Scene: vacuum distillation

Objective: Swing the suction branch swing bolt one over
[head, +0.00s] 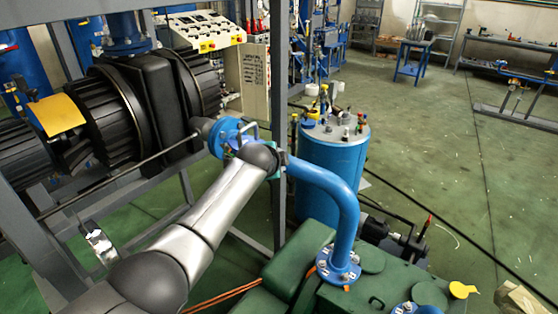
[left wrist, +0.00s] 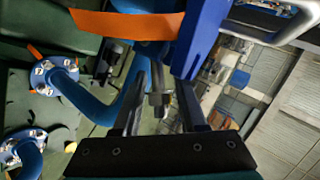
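The suction branch is a blue pipe (head: 345,205) that rises from a green machine and bends left to a blue flange (head: 225,137). The pipe also shows in the left wrist view (left wrist: 128,92). My left arm reaches across to this joint, and its wrist hides much of it in the head view. In the left wrist view my left gripper (left wrist: 161,82) has its two dark fingers apart. A grey metal swing bolt (left wrist: 157,102) with a nut stands between them, with gaps visible on both sides. A blue part (left wrist: 203,38) lies close by the right finger. My right gripper is not in view.
An orange strip (left wrist: 125,25) crosses above the fingers in the left wrist view. A grey frame post (head: 279,95) stands just behind the joint. A blue drum (head: 333,165) with fittings on top stands behind the pipe. Open green floor lies to the right.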

